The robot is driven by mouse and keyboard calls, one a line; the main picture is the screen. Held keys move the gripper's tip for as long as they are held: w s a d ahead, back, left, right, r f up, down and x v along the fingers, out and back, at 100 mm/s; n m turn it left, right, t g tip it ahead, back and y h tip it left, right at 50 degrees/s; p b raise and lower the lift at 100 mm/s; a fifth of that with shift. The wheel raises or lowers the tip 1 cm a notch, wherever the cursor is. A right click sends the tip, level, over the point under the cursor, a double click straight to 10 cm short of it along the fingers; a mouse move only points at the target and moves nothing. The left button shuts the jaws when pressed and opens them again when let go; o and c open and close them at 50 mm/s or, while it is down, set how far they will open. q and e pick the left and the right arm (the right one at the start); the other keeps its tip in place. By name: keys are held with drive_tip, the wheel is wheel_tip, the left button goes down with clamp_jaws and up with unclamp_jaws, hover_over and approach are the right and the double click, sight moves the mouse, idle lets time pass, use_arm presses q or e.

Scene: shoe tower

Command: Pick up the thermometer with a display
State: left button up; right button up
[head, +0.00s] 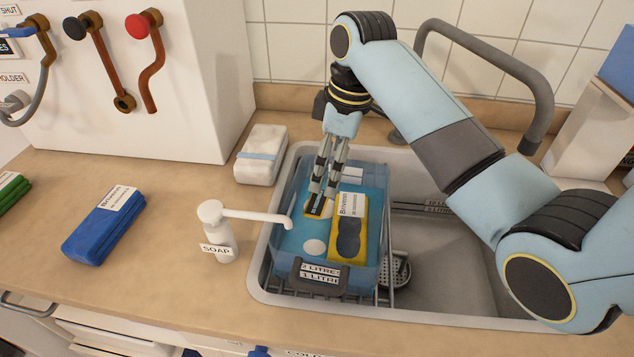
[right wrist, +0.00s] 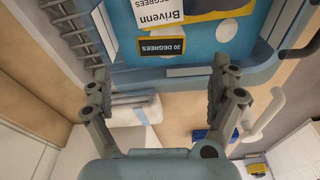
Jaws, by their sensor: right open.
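A yellow-edged thermometer with a black display (right wrist: 162,48) reading "30 DEGREES" shows in the right wrist view, in a blue tub. In the head view a small yellow and black piece of it (head: 318,209) shows just below my fingertips, which partly hide it. My right gripper (head: 322,192) points down into the tub, open and empty. In the right wrist view its two fingers (right wrist: 160,73) stand apart on either side of the display's line, with nothing between them. My left gripper is not in view.
The blue tub (head: 283,250) stands in the grey sink (head: 440,280). A yellow block labelled Brivenn (head: 361,213) lies beside the thermometer. A soap pump (head: 212,225) with a long spout stands left of the tub. Blue (head: 95,238) and green packs lie farther left.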

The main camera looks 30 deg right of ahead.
sight(318, 202)
drive_tip(key=f, duration=0.4)
drive_tip(key=shift+w+a+f, duration=0.2)
drive_tip(key=shift+a, duration=0.1)
drive_tip(key=shift+f, duration=0.3)
drive_tip(key=f, duration=0.1)
drive_tip(key=a+f, duration=0.1)
drive_tip(key=f, duration=0.1)
drive_tip(key=w+f, duration=0.1)
drive_tip(key=shift+a+f, duration=0.15)
drive_tip(key=shift+w+f, duration=0.15)
drive_tip(key=shift+f, duration=0.3)
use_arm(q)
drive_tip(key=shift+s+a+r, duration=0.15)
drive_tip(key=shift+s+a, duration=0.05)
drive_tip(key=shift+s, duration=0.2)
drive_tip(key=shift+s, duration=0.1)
use_arm(e)
drive_tip(key=shift+c, duration=1.1)
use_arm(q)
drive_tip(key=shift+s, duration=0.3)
use_arm(e)
drive_tip(key=c, duration=0.7)
